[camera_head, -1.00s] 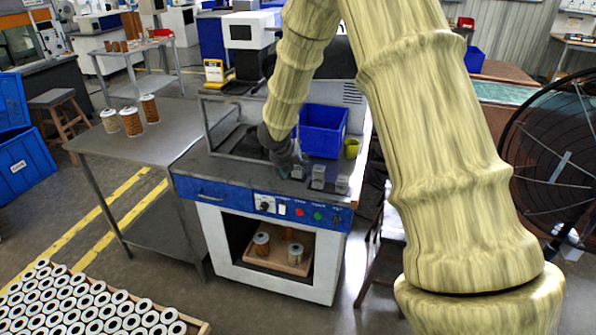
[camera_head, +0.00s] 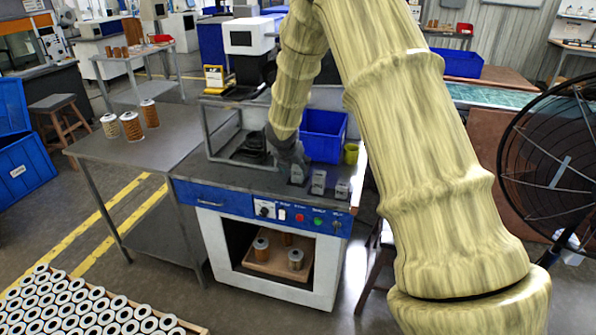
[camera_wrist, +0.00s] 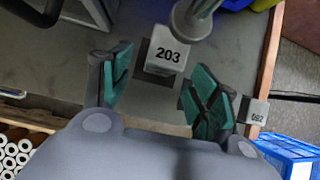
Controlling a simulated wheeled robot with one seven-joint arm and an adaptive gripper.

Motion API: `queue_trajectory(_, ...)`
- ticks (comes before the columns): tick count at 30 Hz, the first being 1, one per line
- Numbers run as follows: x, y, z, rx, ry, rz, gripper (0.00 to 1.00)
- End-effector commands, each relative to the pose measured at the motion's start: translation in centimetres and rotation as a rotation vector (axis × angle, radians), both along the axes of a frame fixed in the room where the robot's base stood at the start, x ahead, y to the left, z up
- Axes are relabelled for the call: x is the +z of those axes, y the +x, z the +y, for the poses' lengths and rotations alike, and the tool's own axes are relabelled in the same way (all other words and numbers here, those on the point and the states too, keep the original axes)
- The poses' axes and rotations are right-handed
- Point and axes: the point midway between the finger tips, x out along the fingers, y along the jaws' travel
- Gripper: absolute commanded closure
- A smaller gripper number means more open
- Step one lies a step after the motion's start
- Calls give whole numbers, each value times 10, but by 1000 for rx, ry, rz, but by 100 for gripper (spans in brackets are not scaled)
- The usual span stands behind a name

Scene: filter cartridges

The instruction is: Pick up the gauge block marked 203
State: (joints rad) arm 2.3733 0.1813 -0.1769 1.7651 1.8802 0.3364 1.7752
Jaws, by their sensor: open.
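The gauge block marked 203 (camera_wrist: 167,54) stands on the grey bench top in the wrist view, its number face toward the camera. My gripper (camera_wrist: 160,88) is open, with green-padded fingers to the left and right. The block shows just beyond the gap between them, and nothing is held. In the head view my gripper (camera_head: 287,150) is above the bench beside the left end of a row of blocks. The number on each block is too small to read there, and the fingertips are hard to make out.
A second numbered block (camera_wrist: 258,111) is partly behind the right finger. A grey round-ended rod (camera_wrist: 193,18) is close above block 203 in the wrist view. A blue bin (camera_head: 323,135) and a yellow cup (camera_head: 351,153) stand behind the blocks.

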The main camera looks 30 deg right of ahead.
Motion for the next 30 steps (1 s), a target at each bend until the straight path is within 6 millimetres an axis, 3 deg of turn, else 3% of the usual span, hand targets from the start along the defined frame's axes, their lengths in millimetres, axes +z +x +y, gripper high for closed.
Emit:
queue_trajectory(15,-35,17,-22,-1,-1,1,39)
queue_trajectory(26,-40,19,-24,0,0,0,39)
queue_trajectory(30,-40,19,-24,1,0,0,63)
